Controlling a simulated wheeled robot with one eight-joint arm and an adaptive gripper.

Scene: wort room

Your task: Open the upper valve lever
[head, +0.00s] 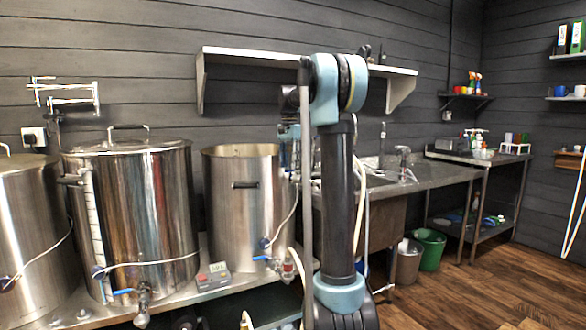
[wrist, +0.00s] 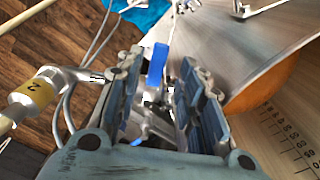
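A blue valve lever (wrist: 156,65) shows between the two fingers of my gripper (wrist: 152,92) in the wrist view. The fingers stand apart on either side of it, and I see no clear contact. A metal valve body (wrist: 152,125) lies deeper between the fingers, partly hidden by them. In the head view a blue lever (head: 262,258) shows low on the right-hand steel kettle (head: 244,205), and another blue lever (head: 122,292) on the middle kettle (head: 130,205). I cannot tell which lever is between my fingers.
A metal fitting with a yellow tag marked 2 (wrist: 33,93) and a pale hose lie left of my gripper. A curved steel wall (wrist: 230,55) is close on the right. A sink counter (head: 430,178) and green bucket (head: 430,248) stand beyond my arm. The right-hand floor is clear.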

